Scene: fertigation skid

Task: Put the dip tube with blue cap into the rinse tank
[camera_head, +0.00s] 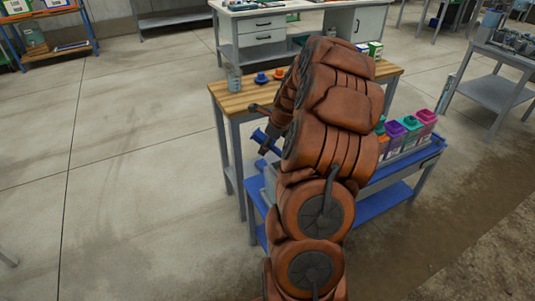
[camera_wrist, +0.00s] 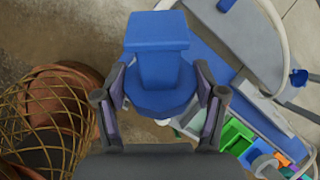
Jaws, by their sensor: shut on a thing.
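My gripper (camera_wrist: 160,92) is shut on the dip tube's blue cap (camera_wrist: 158,50), which sits between both fingers in the wrist view. The tube below the cap is hidden there. In the head view my gripper (camera_head: 264,124) is left of my arm, with a blue piece (camera_head: 265,139) at it, above the blue cart. I cannot make out the rinse tank for certain. A grey bin wall (camera_head: 270,182) shows at the cart's left end, mostly behind my arm.
The blue cart (camera_head: 385,201) carries several coloured containers (camera_head: 411,124) at right. A wooden-topped table (camera_head: 236,97) behind it holds a clear beaker (camera_head: 234,80), a blue piece (camera_head: 262,78) and an orange piece (camera_head: 279,74). The floor at left is clear.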

